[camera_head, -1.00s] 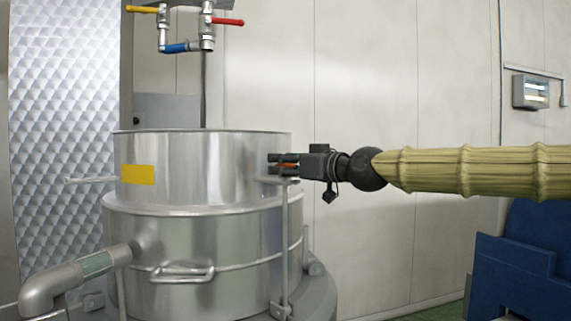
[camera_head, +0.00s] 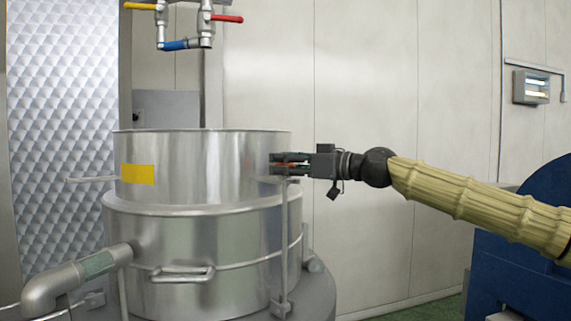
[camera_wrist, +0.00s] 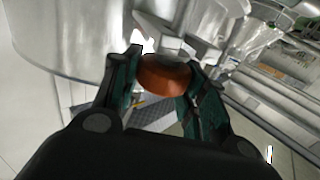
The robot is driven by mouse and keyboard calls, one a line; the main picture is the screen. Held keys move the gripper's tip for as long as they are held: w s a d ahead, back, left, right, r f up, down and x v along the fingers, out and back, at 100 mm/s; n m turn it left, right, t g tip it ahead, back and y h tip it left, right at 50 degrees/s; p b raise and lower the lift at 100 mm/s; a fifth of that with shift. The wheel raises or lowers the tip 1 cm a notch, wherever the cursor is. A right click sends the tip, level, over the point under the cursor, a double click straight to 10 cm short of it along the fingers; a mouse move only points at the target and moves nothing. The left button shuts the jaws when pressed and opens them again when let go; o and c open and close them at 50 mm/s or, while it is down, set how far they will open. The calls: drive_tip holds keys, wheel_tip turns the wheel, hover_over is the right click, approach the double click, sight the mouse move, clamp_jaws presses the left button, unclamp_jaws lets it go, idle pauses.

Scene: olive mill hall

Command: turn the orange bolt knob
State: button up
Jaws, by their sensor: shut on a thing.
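The orange bolt knob (camera_wrist: 165,77) sits between the two fingers of my gripper (camera_wrist: 160,85) in the wrist view, with a finger against each side. In the head view my gripper (camera_head: 285,164) reaches in from the right to the right side of the steel vessel (camera_head: 200,165). Only a thin orange strip of the knob (camera_head: 286,165) shows there between the dark fingers. The knob is at the top of an upright metal rod (camera_head: 284,235). A pale metal piece (camera_wrist: 165,38) lies just behind the knob in the wrist view.
Pipes with yellow, red and blue valve handles (camera_head: 185,45) hang above the vessel. A handle (camera_head: 181,274) and a bent pipe (camera_head: 75,278) stick out from its lower part. A blue machine (camera_head: 525,245) stands at the right.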

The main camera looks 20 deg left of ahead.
drive_tip(key=shift+f+n+g, duration=0.1)
drive_tip(key=shift+n+g, duration=0.6)
drive_tip(key=shift+g, duration=0.4)
drive_tip(key=shift+w+g+b, duration=0.1)
drive_tip(key=shift+g+b, duration=0.2)
drive_tip(key=shift+n+g, duration=1.2)
drive_tip(key=shift+g, duration=0.4)
drive_tip(key=shift+n+g, duration=0.4)
drive_tip(key=shift+g, duration=0.2)
drive_tip(key=shift+f+n+g+p, duration=0.1)
drive_tip(key=shift+n+g+p, duration=0.2)
drive_tip(key=shift+g+p, duration=0.1)
drive_tip(key=o, duration=1)
drive_tip(key=shift+o, duration=0.2)
drive_tip(key=shift+d, duration=0.1)
drive_tip(key=v, duration=1.2)
drive_tip(key=shift+r, duration=0.2)
